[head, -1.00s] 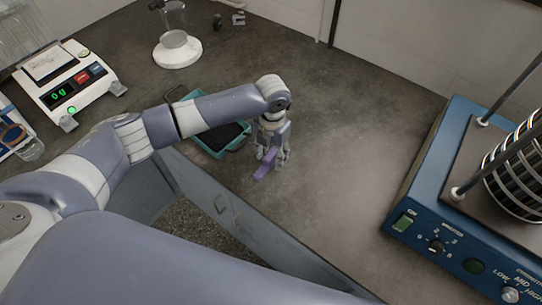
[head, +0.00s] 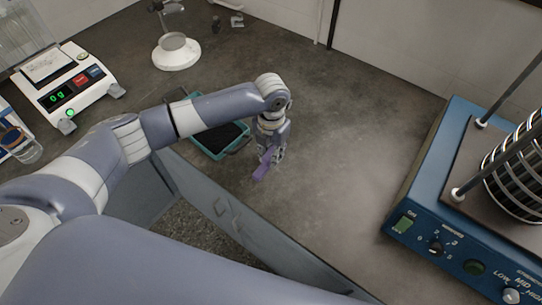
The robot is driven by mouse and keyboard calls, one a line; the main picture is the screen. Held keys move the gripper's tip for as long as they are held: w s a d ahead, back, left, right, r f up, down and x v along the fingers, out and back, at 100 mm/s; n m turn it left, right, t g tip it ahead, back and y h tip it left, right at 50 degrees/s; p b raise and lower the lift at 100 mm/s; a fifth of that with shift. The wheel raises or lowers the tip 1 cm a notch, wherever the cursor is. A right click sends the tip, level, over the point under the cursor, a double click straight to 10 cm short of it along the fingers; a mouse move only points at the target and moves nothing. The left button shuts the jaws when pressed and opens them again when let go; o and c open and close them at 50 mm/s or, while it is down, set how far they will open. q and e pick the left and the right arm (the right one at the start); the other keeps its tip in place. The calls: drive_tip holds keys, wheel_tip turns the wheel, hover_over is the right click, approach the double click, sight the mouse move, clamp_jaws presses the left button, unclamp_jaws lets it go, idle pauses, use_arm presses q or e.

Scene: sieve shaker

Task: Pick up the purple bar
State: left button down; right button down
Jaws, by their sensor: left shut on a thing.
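The purple bar (head: 262,171) is in my left gripper (head: 272,156) in the head view, near the front edge of the counter. The left gripper points down and is shut on the bar. The bar's near end sticks out toward the counter edge, and its far part is hidden by the fingers. I cannot tell whether the bar touches the counter or is slightly above it. My right gripper is not in view.
A teal tray (head: 222,154) with a dark inside lies left of the gripper, partly under my arm. A blue sieve shaker (head: 411,207) stands at right. A scale (head: 72,80) and a white-based stand (head: 176,55) are at back left. The counter's middle is clear.

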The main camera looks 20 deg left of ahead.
use_arm(q)
wheel_tip(320, 180, up, 2)
drive_tip(key=shift+s+a+r+b, duration=0.1)
drive_tip(key=shift+r+b, duration=0.1)
drive_tip(key=shift+b, duration=0.2)
drive_tip(key=s+a, duration=0.2)
drive_tip(key=s, duration=0.2)
drive_tip(key=s+a+r+b, duration=0.1)
drive_tip(key=s+a, duration=0.2)
drive_tip(key=s+a+b, duration=0.1)
drive_tip(key=s+a, duration=0.2)
drive_tip(key=s, duration=0.1)
drive_tip(key=shift+s+r, duration=0.15)
drive_tip(key=shift+s, duration=0.2)
drive_tip(key=shift+s+a+r, duration=0.15)
drive_tip(key=shift+s+a, duration=0.3)
drive_tip(key=shift+s, duration=0.2)
